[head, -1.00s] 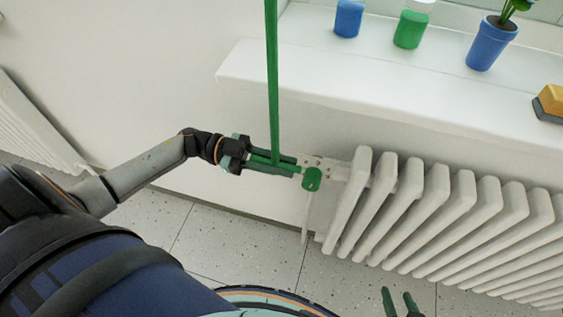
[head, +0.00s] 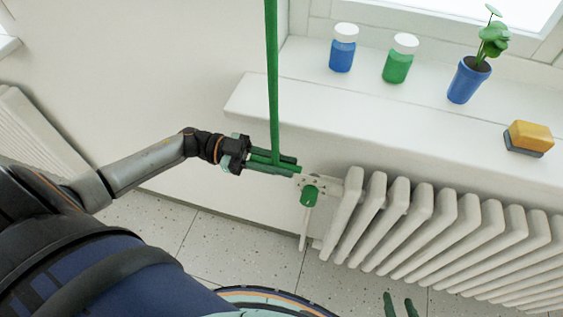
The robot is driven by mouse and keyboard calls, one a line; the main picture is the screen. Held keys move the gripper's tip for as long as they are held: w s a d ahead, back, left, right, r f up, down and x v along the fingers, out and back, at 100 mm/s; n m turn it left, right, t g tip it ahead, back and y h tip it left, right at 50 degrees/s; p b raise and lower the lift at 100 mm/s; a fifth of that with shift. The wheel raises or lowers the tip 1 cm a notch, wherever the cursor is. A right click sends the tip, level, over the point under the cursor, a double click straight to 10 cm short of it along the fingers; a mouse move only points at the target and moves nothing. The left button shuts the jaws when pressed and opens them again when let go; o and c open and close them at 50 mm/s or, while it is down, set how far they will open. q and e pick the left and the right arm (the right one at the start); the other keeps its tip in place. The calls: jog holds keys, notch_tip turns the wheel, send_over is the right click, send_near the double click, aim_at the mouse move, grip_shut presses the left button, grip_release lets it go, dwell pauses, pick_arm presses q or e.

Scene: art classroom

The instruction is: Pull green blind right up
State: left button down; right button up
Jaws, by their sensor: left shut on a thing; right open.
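A long green strap (head: 272,80) hangs from above the top edge of the head view, in front of the white wall. My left gripper (head: 275,165) is shut on the strap's lower end, left of the radiator valve and below the sill's left end. The blind itself is not in view. My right gripper (head: 401,305) is open and empty at the bottom edge, in front of the radiator; only its fingertips show.
A white radiator (head: 440,235) with a green valve knob (head: 309,196) stands below the window sill (head: 350,115). On the sill are a blue jar (head: 342,50), a green jar (head: 399,62), a potted plant (head: 468,80) and a yellow sponge (head: 529,137). The wall left of the strap is clear.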

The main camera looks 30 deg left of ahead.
pick_arm(q)
jog(key=shift+s+r, duration=0.1)
jog(key=c, duration=0.8)
grip_release()
jog(key=b+v, duration=0.1)
jog(key=v, duration=1.1)
jog(key=shift+a, duration=0.3)
